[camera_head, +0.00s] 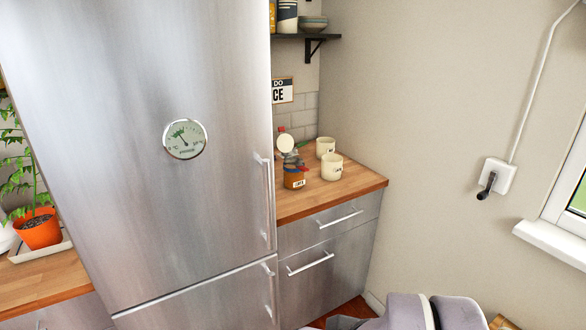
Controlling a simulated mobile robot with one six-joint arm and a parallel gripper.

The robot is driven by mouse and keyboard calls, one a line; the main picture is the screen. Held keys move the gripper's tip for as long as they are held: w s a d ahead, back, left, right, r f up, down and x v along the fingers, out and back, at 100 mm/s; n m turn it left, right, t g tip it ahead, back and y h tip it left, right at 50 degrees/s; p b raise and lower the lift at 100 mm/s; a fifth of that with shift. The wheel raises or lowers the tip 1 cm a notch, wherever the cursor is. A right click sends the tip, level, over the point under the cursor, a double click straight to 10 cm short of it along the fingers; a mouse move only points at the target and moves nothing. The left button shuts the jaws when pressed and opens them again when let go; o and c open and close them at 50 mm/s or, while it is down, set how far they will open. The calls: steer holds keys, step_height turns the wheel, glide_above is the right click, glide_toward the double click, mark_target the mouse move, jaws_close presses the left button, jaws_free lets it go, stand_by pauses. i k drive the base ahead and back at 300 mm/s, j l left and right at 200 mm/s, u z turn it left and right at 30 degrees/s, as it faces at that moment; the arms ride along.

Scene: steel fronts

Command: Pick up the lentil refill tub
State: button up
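A small orange-brown tub (295,178) with a pale label stands on the wooden counter right of the fridge, near the front edge. Its label is too small to read, so I cannot tell whether it is the lentil refill tub. Two cream containers with dark lettering stand to its right, one nearer the front (331,168) and one behind (325,147). Their lettering is also unreadable. Small grey and red items and a pale round thing (285,143) crowd behind the tub. My gripper is not in view.
A tall steel fridge (140,230) borders the counter (350,183) on the left, a beige wall on the right. A dark shelf (322,37) hangs above. Grey-lilac rounded shapes show at the bottom edge. The counter's front right is clear.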

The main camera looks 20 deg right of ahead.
mark_target(331, 167)
steer(key=i+l+u, duration=0.2)
steer(key=i+l, duration=0.55)
steer(key=i+l+u, duration=0.15)
steer(key=i+l, duration=0.6)
steer(key=l, duration=0.15)
steer(key=i+j, duration=0.35)
steer(key=i, duration=0.1)
